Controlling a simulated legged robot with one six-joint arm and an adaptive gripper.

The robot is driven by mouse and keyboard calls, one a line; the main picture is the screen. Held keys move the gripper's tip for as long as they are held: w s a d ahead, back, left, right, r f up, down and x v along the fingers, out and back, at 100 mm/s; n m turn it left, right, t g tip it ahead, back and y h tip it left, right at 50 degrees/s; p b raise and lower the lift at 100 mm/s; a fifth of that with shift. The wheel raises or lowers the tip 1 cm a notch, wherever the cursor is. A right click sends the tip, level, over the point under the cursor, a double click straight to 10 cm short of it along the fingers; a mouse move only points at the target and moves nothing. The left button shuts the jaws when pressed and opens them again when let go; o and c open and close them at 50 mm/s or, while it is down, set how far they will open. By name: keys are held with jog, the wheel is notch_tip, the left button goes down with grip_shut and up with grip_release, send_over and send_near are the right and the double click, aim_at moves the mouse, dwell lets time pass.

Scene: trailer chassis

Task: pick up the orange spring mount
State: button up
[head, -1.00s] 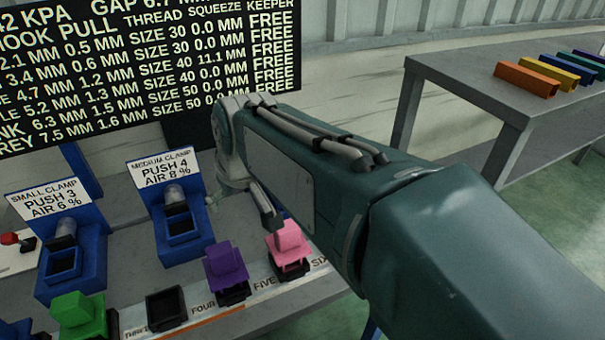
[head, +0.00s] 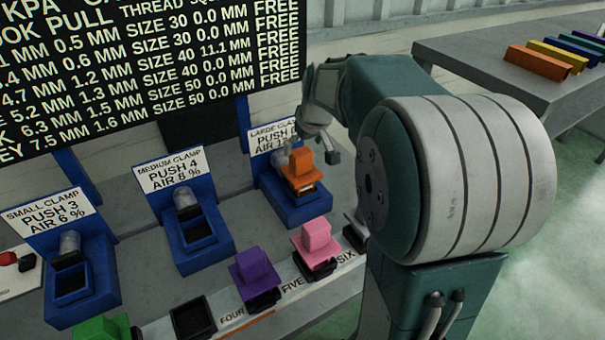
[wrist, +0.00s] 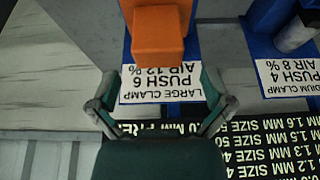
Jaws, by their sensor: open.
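The orange spring mount (head: 300,172), a block on a wider base, sits upright in the blue large clamp (head: 290,208) in the head view. In the wrist view the orange mount (wrist: 158,35) is at the top centre, beyond the fingertips. My gripper (head: 324,136) is open and empty, above and just right of the mount in the head view. In the wrist view my gripper (wrist: 160,90) has its two fingers spread wide over the large clamp label (wrist: 168,85). The mount's lower part is partly hidden by the clamp.
The blue medium clamp (head: 195,236) and small clamp (head: 75,280) stand empty to the left. Purple (head: 257,270), pink (head: 315,240) and green (head: 100,329) mounts line the bench front. The black board (head: 120,75) stands behind. A side table (head: 540,90) at right holds coloured bars.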

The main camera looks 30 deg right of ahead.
aim_at(301, 152)
jog(key=x, duration=0.5)
jog(key=shift+w, duration=0.1)
jog(key=shift+w+d+f, duration=0.1)
jog(key=shift+w+f, duration=0.05)
jog(key=shift+f, duration=0.05)
jog(key=c, duration=1.3)
